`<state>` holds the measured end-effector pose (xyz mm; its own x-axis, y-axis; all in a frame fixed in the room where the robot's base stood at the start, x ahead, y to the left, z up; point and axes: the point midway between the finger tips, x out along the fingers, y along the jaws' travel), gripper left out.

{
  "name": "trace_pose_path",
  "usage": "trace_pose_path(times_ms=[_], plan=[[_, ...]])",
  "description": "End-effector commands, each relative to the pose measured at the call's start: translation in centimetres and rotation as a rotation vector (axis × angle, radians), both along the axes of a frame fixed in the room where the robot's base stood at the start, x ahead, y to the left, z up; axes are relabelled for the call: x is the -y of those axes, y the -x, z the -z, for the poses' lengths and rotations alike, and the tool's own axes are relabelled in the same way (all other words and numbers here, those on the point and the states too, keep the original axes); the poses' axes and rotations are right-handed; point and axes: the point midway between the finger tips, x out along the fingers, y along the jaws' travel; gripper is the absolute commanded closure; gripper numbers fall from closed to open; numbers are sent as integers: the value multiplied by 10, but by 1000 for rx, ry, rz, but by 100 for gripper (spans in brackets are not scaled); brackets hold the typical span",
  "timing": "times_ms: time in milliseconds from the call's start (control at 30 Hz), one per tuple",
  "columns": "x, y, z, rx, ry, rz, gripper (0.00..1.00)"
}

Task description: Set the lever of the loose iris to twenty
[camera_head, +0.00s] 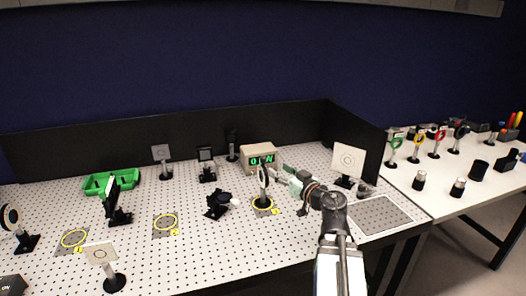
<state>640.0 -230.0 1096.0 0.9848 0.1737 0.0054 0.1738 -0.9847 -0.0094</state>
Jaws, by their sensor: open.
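A thin round mount on a post (263,178), seen nearly edge-on, stands upright inside the yellow ring at the right of the perforated board. It looks like the iris, but its lever and scale are too small to read. My gripper (281,174) is open, just right of this mount. I cannot tell whether a fingertip touches it. My arm reaches in from the lower right.
A display box (259,156) with green characters stands close behind. A black mount (217,203) is to the left, a white target card (349,160) to the right. Black walls (200,143) close the back and right. The side table (450,180) holds several coloured ring mounts.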

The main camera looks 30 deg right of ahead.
Motion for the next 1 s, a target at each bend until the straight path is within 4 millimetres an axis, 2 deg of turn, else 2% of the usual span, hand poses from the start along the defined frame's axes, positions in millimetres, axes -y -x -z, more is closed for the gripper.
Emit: trace_pose_path(times_ms=[67, 567, 800, 1000], plan=[[0, -2, -6, -2, -2, -1, 50], [-4, -13, -4, -7, -1, 9, 50], [-10, -62, 1, -6, 1, 7, 50], [-15, -88, 2, -5, 1, 9, 50]])
